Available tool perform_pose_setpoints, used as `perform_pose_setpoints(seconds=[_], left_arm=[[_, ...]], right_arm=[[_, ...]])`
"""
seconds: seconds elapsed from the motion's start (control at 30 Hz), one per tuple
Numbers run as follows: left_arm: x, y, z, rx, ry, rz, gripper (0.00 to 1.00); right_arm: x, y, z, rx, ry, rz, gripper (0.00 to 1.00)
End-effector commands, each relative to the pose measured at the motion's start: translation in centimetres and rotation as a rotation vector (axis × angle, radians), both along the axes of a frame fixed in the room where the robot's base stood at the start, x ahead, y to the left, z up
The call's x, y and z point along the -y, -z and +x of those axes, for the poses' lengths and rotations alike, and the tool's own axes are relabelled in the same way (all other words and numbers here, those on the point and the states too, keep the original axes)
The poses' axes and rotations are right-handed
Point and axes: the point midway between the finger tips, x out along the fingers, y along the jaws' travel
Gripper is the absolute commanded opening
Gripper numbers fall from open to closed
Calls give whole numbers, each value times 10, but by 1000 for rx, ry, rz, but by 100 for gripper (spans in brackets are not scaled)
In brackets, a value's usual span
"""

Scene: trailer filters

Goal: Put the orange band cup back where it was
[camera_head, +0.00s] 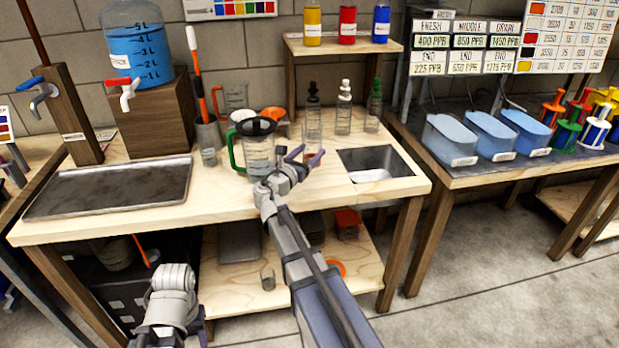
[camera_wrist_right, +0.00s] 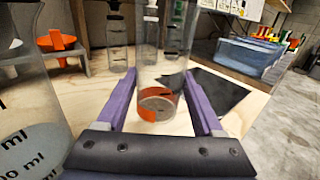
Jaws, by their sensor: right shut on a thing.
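The orange band cup (camera_wrist_right: 158,104) is a clear cup with an orange band near its base. It stands upright between the purple fingers of my right gripper (camera_wrist_right: 158,100), which is shut on it. In the head view, my right gripper (camera_head: 306,155) is over the workbench, just right of the green-handled jug (camera_head: 260,160) and left of the dark sink. The cup there is small and mostly hidden by the fingers. I cannot tell whether its base touches the bench. My left gripper (camera_head: 180,337) is low in front of the bench, mostly hidden, its jaws unclear.
Clear bottles with dark, white (camera_head: 343,108) and green tops stand behind the cup. An orange funnel-like cup (camera_head: 274,115) and the jug are on the left. The sink (camera_head: 371,160) is close on the right. Bare wood (camera_head: 222,195) lies in front of the jug.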

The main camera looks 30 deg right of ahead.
Motion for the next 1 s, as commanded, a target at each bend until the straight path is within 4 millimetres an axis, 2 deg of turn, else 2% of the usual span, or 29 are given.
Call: perform_pose_setpoints(seconds=[0.03,0.33,0.63,1.0], left_arm=[[0,13,0,0,0,0,50],[0,18,0,0,0,0,50],[0,52,0,0,0,0,50],[0,53,0,0,0,0,50]], right_arm=[[0,13,0,0,0,0,0],[0,18,0,0,0,0,0],[0,52,0,0,0,0,0],[0,53,0,0,0,0,0]])
